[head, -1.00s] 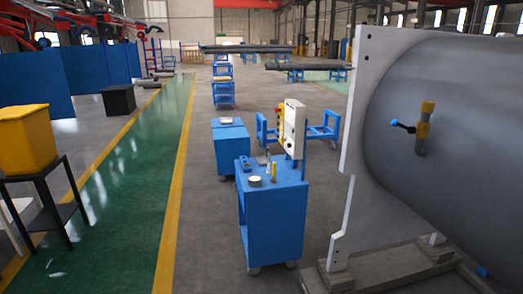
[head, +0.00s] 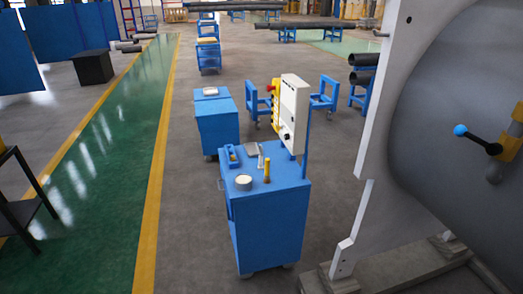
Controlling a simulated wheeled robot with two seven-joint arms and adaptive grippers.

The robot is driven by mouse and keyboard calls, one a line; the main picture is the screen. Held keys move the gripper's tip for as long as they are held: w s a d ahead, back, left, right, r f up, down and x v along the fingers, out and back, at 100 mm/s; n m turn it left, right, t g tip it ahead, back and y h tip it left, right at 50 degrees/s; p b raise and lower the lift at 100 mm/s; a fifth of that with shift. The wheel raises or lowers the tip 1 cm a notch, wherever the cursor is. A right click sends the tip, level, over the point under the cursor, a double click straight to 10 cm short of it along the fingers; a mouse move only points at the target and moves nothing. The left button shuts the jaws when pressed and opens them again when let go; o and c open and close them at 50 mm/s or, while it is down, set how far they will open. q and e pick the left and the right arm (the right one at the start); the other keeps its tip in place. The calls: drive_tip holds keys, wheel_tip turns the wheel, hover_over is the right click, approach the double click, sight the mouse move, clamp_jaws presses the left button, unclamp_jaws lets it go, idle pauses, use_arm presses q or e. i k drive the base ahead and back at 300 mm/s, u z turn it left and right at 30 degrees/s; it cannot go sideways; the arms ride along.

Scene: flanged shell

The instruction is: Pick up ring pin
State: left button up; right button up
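A small yellow pin (head: 267,170) stands upright on top of the blue cart (head: 270,227) near the middle of the head view. It looks like the ring pin, but it is too small to make out a ring. A round white-topped item (head: 243,182), a blue item (head: 229,155) and a grey tool (head: 255,153) are also on the cart top. Neither of my grippers is in view.
The grey shell (head: 440,120) with its white flange plate (head: 370,200) fills the right side. A control panel (head: 293,113) rises from the cart. A second blue cart (head: 215,122) stands behind. A black stand (head: 20,205) is at left. The green walkway (head: 95,180) is clear.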

sight(260, 167)
drive_tip(key=u, duration=0.6)
drive_tip(key=i, duration=2.15)
drive_tip(key=z, duration=0.85)
